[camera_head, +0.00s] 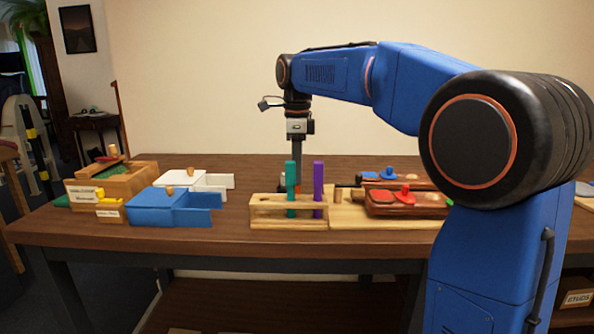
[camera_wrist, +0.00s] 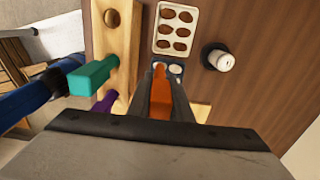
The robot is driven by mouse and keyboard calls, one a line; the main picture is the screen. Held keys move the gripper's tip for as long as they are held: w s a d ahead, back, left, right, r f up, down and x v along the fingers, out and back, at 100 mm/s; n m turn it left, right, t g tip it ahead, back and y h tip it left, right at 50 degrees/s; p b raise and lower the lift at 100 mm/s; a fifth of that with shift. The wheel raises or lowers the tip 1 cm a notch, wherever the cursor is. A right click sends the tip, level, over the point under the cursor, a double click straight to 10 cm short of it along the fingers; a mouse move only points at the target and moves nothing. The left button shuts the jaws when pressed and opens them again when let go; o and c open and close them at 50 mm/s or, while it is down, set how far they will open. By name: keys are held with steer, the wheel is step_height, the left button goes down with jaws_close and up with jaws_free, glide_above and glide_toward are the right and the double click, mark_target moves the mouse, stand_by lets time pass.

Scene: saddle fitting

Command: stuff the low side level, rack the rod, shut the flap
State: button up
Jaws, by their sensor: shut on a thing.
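My gripper (camera_wrist: 160,92) is shut on an orange rod-like piece (camera_wrist: 159,90), which shows between the fingers in the wrist view. In the head view the gripper points down behind the wooden rack (camera_head: 262,223), and the rack partly hides its tip. A teal rod (camera_head: 291,180) and a purple rod (camera_head: 318,182) stand upright in the rack. The rack also shows in the wrist view (camera_wrist: 118,30), with an empty hole near its far end. A brown saddle-like piece (camera_head: 385,210) with a red knobbed part (camera_head: 405,194) lies right of the rack. I cannot make out which side is low, or the flap.
A blue box (camera_head: 165,207), a white box (camera_head: 180,178) and a labelled wooden box (camera_head: 125,180) stand at the left. A second brown piece with a blue part (camera_head: 388,174) lies at the back right. The wrist view shows a tray of brown pads (camera_wrist: 176,18) and a dark round-based white-topped piece (camera_wrist: 222,61).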

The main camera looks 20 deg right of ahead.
steer(key=shift+f, duration=0.55)
stand_by(1.2)
steer(key=shift+r, duration=3.6)
steer(key=shift+a, duration=0.1)
